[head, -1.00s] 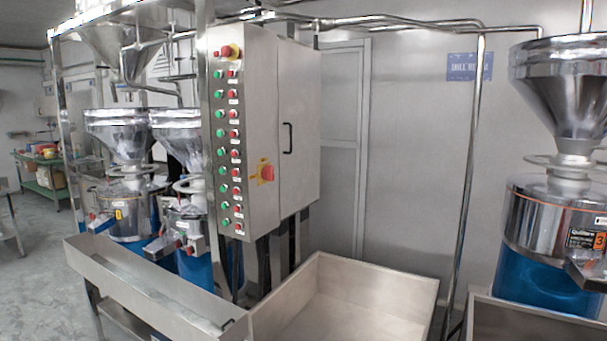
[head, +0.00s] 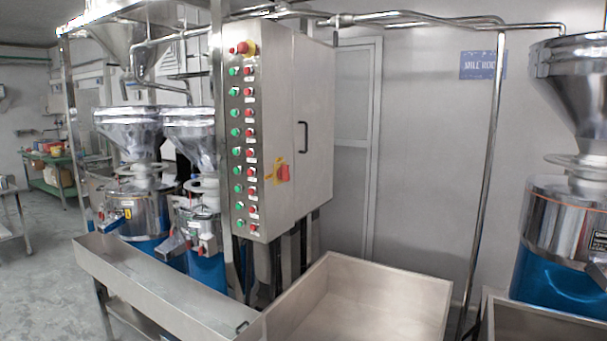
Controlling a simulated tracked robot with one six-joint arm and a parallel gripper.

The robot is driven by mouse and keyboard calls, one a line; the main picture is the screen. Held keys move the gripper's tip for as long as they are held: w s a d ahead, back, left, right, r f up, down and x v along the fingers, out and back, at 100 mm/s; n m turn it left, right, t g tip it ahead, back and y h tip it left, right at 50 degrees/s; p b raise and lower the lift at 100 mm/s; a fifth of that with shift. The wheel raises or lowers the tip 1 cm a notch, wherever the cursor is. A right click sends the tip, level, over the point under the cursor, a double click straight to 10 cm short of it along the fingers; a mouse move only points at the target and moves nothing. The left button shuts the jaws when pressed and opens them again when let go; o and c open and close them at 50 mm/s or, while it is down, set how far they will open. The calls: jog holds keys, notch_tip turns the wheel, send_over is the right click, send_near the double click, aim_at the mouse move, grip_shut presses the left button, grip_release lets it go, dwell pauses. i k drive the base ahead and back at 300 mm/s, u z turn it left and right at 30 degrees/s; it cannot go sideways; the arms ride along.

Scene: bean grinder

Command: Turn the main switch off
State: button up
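The main switch (head: 283,173) is a red rotary handle on a yellow plate. Two columns of buttons, green at left and red at right, run down the same face. My gripper is not in view.
A steel trough (head: 150,285) and an open steel bin (head: 365,300) stand in front of the cabinet. Grinders with steel hoppers stand at left (head: 130,125) and right (head: 575,90). A thin vertical pipe (head: 490,170) rises right of the bin. Grey floor shows at far left.

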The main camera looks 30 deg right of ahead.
aim_at(283, 172)
jog(key=u, duration=0.05)
jog(key=i, duration=0.95)
jog(key=z, duration=0.05)
